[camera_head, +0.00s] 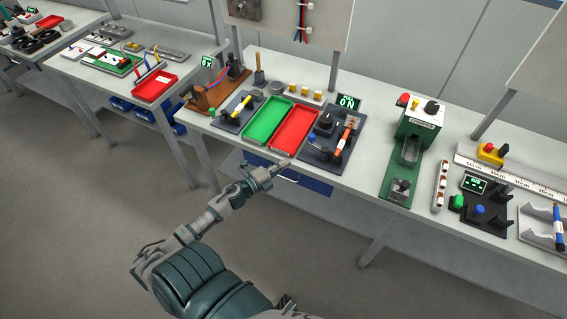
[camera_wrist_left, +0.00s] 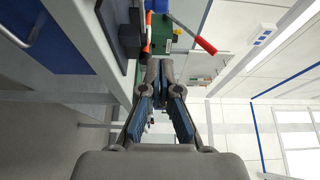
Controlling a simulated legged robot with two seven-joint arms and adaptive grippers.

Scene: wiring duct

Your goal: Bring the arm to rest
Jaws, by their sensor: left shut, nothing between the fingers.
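My left arm reaches in from the bottom of the head view. Its left gripper (camera_head: 283,165) is in front of the workbench (camera_head: 345,183), near its front edge and below the red tray (camera_head: 295,131). The gripper is shut and empty. In the left wrist view the fingers of the left gripper (camera_wrist_left: 160,68) come together at their tips, with nothing between them. My right gripper is not in view.
A green tray (camera_head: 268,121) lies beside the red tray. Dark fixture boards (camera_head: 318,153) with tools flank them. A green machine (camera_head: 414,135) stands to the right. A blue drawer (camera_head: 306,181) sits under the bench. The floor (camera_head: 80,230) in front is clear.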

